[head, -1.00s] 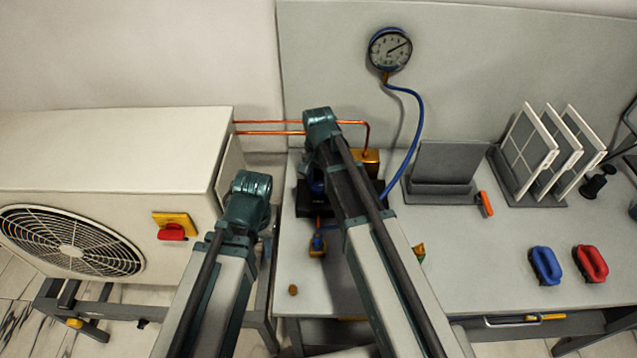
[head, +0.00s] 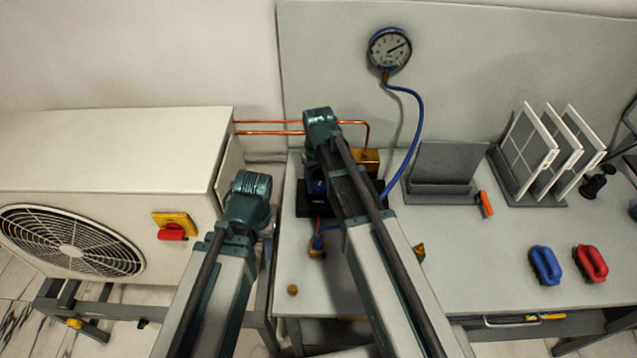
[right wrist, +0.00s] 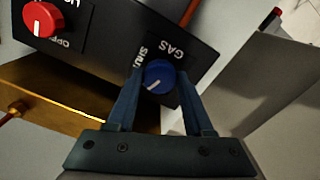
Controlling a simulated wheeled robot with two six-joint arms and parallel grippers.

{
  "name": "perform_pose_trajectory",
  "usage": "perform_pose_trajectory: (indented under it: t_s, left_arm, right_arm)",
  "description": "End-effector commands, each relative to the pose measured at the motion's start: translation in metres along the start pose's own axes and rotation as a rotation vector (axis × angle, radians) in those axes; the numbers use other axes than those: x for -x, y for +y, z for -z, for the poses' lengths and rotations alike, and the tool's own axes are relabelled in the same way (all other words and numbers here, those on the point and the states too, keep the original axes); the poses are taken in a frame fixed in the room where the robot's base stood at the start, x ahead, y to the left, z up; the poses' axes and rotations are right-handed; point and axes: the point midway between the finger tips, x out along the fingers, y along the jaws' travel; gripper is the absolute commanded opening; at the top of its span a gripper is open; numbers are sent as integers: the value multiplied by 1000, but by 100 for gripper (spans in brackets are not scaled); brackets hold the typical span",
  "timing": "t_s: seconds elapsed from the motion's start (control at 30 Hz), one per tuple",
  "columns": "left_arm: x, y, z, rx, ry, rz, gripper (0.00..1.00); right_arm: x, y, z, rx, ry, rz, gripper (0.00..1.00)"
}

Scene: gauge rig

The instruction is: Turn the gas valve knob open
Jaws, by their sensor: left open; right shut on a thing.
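The gas valve knob (right wrist: 159,77) is blue with a white pointer mark and sits on a black panel (right wrist: 110,45) printed GAS and SHUT. Its mark points to the lower left of the right wrist view, away from the SHUT print. My right gripper (right wrist: 158,83) has a finger on each side of the knob and is shut on it. In the head view my right arm covers most of the panel (head: 305,210). My left gripper (head: 247,205) is left of the panel, apart from it; its fingers are hidden behind its wrist.
A red knob (right wrist: 42,19) marked OPEN is beside the gas knob. A brass block (head: 367,160) with copper pipes is behind the panel. A gauge (head: 389,49) hangs above with a blue hose (head: 416,125). The outdoor unit (head: 100,150) is at left.

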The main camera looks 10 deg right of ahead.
Motion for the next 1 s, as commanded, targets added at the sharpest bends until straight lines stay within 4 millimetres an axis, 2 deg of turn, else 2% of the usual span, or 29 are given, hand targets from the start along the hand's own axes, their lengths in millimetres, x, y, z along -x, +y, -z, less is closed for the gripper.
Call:
perform_pose_trajectory:
  t_s: [0.2, 0.5, 1.0]
  left_arm:
    - [0, 0, 0, 0, 0, 0, 50]
    - [0, 0, 0, 0, 0, 0, 50]
    - [0, 0, 0, 0, 0, 0, 50]
  right_arm:
    - [0, 0, 0, 170, 0, 0, 0]
    - [0, 0, 0, 322, 0, 0, 0]
    - [0, 0, 0, 385, -1, 0, 0]
